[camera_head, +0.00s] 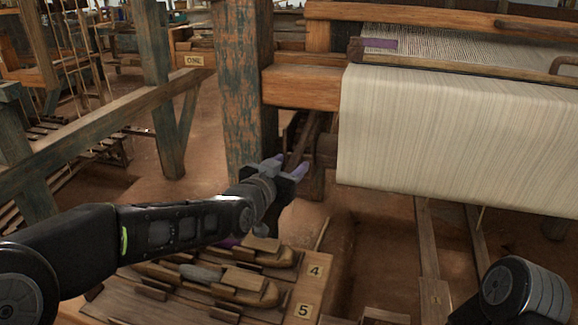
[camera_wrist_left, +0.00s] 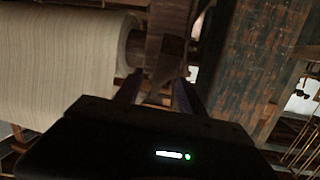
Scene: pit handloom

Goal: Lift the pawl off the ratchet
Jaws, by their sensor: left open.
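My left gripper (camera_head: 285,167) is open, its two purple-tipped fingers pointing at the end of the cloth roller beside the thick post. It also shows in the wrist view (camera_wrist_left: 158,92), its fingers apart. A slim wooden bar that looks like the pawl (camera_head: 303,140) slants just beyond the fingertips in the head view. In the wrist view the bar (camera_wrist_left: 172,48) lies ahead, roughly in line with the gap; I cannot tell whether the fingers touch it. The ratchet (camera_head: 289,130) is a dark shape behind the bar, mostly hidden. My right gripper is out of view.
The roller's pale striped cloth (camera_head: 455,140) fills the right. The worn post (camera_head: 243,85) stands close left of the ratchet. A low bench with wooden shuttles (camera_head: 250,290) and number tags lies below my left arm. Open earth floor is at left.

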